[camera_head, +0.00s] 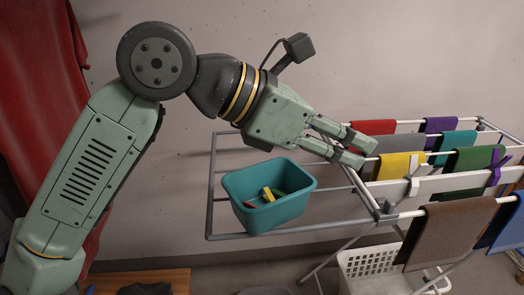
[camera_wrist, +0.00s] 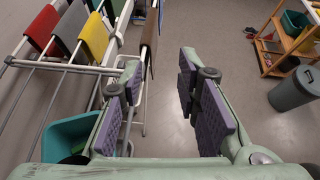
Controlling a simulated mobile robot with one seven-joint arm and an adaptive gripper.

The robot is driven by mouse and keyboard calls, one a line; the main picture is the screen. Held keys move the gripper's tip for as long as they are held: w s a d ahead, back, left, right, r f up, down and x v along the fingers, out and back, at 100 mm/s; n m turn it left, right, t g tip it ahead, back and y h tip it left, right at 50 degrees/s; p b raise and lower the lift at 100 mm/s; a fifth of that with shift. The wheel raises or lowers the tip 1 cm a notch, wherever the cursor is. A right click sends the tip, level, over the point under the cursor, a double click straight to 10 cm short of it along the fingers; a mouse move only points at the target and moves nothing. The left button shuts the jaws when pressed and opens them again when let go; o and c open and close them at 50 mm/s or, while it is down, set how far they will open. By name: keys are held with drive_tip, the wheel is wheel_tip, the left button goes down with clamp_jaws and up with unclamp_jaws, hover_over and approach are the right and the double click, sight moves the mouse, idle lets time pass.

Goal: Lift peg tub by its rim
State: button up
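The peg tub (camera_head: 270,208) is a teal, open-topped tub resting on the left part of the drying rack's frame. A few pegs (camera_head: 267,195), yellow, red and green, lie inside it. My gripper (camera_head: 367,152) is above and to the right of the tub, apart from its rim, pointing right toward the hanging cloths. In the wrist view the two fingers of my gripper (camera_wrist: 170,110) are spread wide with nothing between them. The tub also shows in the wrist view (camera_wrist: 62,138) at the lower left, partly hidden behind a finger.
The drying rack (camera_head: 212,185) carries several cloths, among them a yellow cloth (camera_head: 400,166) and a brown cloth (camera_head: 450,235). A white basket (camera_head: 372,265) stands below.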

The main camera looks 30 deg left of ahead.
sight(285, 197)
drive_tip(key=a+f+n+y, duration=0.1)
drive_tip(key=a+f+y, duration=0.1)
drive_tip(key=a, duration=0.1)
drive_tip(key=a+f+n+g+y, duration=0.1)
drive_tip(key=a+f, duration=0.2)
drive_tip(key=a, duration=0.1)
drive_tip(key=s+a+f+n+g+y, duration=0.1)
drive_tip(key=a+f+y, duration=0.1)
drive_tip(key=a, duration=0.2)
drive_tip(key=shift+s+a+f+y, duration=0.1)
drive_tip(key=shift+a+f+y, duration=0.1)
drive_tip(key=shift+f+y, duration=0.1)
drive_tip(key=shift+a+f+g, duration=0.1)
drive_tip(key=shift+f+g, duration=0.15)
drive_tip(key=shift+g, duration=0.05)
drive_tip(key=b+x, duration=0.4)
drive_tip(key=x, duration=0.3)
drive_tip(key=shift+f, duration=0.35)
drive_tip(key=shift+w+d+f+b, duration=0.45)
drive_tip(key=shift+w+f+b, duration=0.2)
drive_tip(key=shift+f+b, duration=0.15)
drive_tip(key=shift+c, duration=0.6)
clamp_jaws()
drive_tip(key=shift+r, duration=0.2)
drive_tip(key=shift+r+p, duration=1.65)
drive_tip(key=shift+r, duration=1.25)
